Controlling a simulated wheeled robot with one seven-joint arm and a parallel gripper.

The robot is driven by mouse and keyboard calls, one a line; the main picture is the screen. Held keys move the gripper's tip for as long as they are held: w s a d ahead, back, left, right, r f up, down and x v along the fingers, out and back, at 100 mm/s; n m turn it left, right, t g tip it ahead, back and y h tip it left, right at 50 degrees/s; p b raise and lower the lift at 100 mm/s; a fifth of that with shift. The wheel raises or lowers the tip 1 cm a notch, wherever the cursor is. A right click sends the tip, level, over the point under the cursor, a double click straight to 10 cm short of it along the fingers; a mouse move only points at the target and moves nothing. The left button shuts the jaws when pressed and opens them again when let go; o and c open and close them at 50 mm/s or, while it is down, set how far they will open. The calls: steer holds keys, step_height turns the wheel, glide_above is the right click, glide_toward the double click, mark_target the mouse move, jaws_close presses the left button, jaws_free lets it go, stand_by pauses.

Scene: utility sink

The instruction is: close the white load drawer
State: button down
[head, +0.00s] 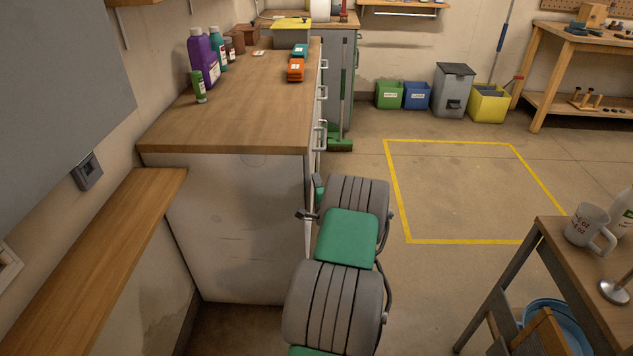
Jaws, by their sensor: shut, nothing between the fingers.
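The white cabinet (235,225) with a wooden top stands left of centre, its side panel towards me. Its front faces right and shows almost edge-on, with several pale handles, the nearest one (321,136) just below the worktop edge. I cannot make out which front is the load drawer, or how far it stands out; my arm covers the lower near part. My grey and green arm reaches up from the bottom centre. My gripper (307,214) shows only as small dark parts beside the cabinet's near front corner. It is shut and empty; its fingertips are mostly hidden, and contact cannot be told.
Bottles (204,58) and an orange block (296,70) stand on the worktop. A green broom (341,145) stands beyond the handles. A table (585,285) with a mug (590,226) is at the lower right. The yellow-outlined floor (470,190) is clear.

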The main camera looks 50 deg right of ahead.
steer(key=shift+w+a, duration=0.15)
steer(key=shift+w, duration=0.1)
